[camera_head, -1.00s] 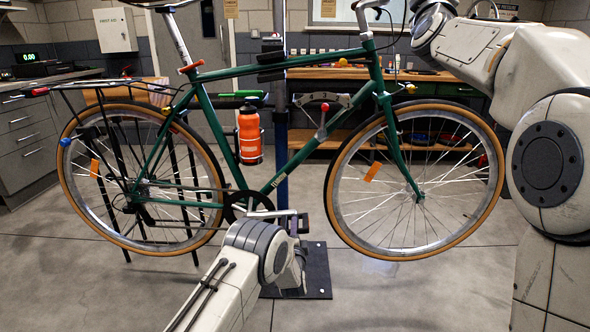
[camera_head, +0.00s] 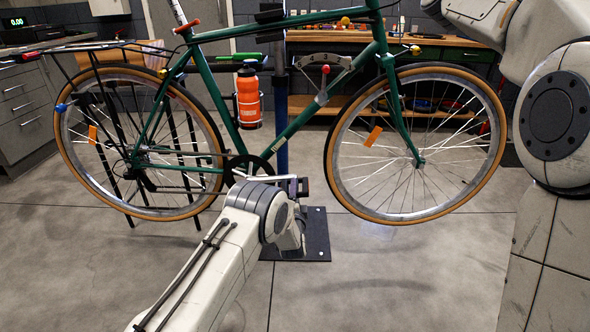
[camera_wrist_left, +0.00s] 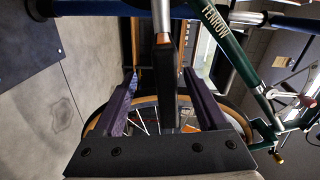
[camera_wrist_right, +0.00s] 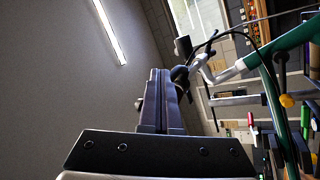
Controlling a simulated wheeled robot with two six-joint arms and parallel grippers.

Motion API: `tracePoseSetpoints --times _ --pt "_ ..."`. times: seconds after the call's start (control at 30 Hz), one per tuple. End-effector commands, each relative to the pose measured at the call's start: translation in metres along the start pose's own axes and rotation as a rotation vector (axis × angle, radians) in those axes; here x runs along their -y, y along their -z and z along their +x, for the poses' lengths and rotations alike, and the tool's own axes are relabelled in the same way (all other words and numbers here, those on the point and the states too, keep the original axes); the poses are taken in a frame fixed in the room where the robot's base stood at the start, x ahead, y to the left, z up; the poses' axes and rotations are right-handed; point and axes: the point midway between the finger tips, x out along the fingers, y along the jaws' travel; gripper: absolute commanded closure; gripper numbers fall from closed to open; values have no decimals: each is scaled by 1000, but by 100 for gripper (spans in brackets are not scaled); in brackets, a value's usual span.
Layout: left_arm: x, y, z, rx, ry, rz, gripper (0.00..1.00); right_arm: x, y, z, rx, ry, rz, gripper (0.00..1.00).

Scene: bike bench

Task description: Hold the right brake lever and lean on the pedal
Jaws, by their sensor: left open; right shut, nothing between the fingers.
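The green bike (camera_head: 290,22) stands in the middle of the head view; its handlebar is above that frame. My left gripper (camera_head: 293,187) is low by the crank. In the left wrist view its two fingers (camera_wrist_left: 165,105) are apart, with the dark pedal (camera_wrist_left: 166,85) showing between them; I cannot tell whether they touch it. In the right wrist view my right gripper (camera_wrist_right: 155,75) is shut and empty. Contact there cannot be told.
An orange bottle (camera_head: 248,98) sits on the frame. A black base plate (camera_head: 318,235) of the stand lies on the floor under the bike. A workbench (camera_head: 460,55) with tools is behind. The floor in front of the front wheel is clear.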

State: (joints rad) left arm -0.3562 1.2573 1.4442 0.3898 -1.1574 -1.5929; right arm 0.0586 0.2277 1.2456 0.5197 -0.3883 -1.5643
Motion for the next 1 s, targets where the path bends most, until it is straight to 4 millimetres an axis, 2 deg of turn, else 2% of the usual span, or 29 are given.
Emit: tracePoseSetpoints --times 0.6,1.0 --pt "1 0 0 0 3 -1 25 0 -60 0 1 0 -1 100" --pt "1 0 0 0 3 -1 25 -1 -63 -2 1 0 0 100"
